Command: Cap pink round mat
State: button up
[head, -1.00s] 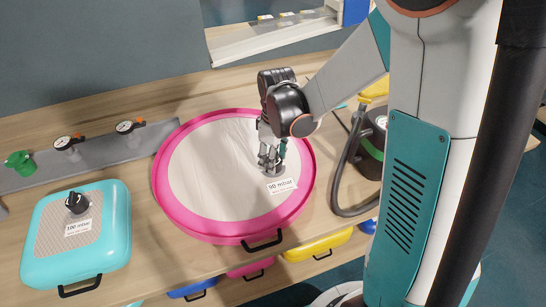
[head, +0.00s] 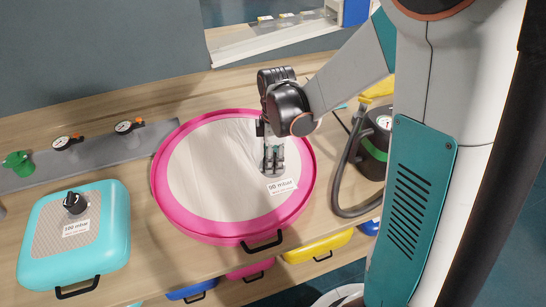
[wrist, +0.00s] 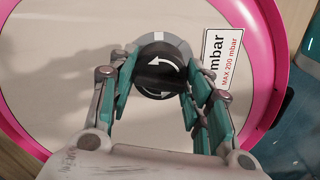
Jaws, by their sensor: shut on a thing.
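The pink round mat (head: 188,218) lies on the wooden table, with a pale top, a pink rim and a "90 mbar" label (head: 281,187). My gripper (head: 273,165) points down at the mat's valve beside the label. In the wrist view, my gripper (wrist: 158,84) has its teal-padded fingers on both sides of a black round cap (wrist: 160,68) with white turning arrows, and is shut on it. The cap sits over a grey valve ring (wrist: 176,43). How fully it is seated is hidden. The fingers hide most of the cap in the head view.
Gauges (head: 125,127) and a green cap (head: 18,160) are on a grey strip behind. A pump (head: 378,140) with a hose (head: 343,185) stands at the right.

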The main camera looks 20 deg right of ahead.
jog(key=o, duration=1)
jog(key=r, duration=1.2)
jog(key=shift+s+d, duration=0.15)
jog(key=shift+s, duration=0.05)
